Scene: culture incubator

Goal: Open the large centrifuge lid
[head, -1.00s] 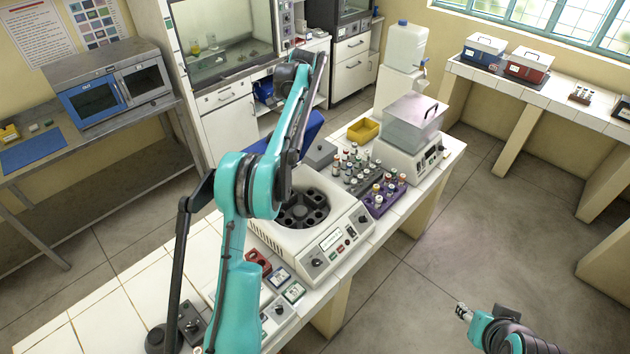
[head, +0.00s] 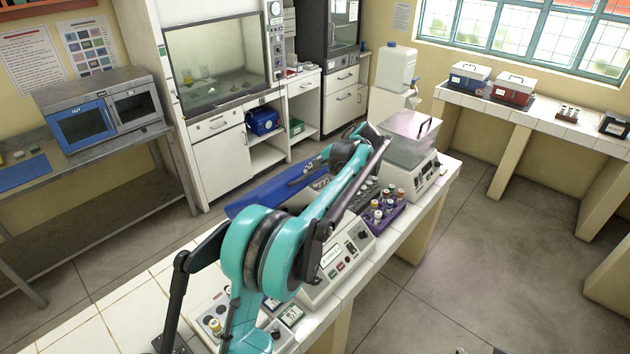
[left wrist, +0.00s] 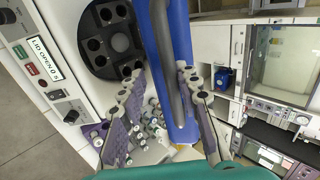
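The large centrifuge (head: 345,262) stands on the tiled bench, its rotor hidden by my left arm in the head view. In the left wrist view its dark rotor (left wrist: 118,42) lies uncovered and its display (left wrist: 46,58) reads "LID OPEN". The blue lid (head: 262,194) is raised at the back of the machine. It shows in the left wrist view (left wrist: 180,50) with a grey bar handle (left wrist: 163,45) on it. My left gripper (left wrist: 160,82) is open, fingers apart, with lid and handle appearing between them; contact cannot be told. My right gripper (head: 461,351) barely shows at the bottom edge.
The bench's left part (head: 110,300) is clear tile.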

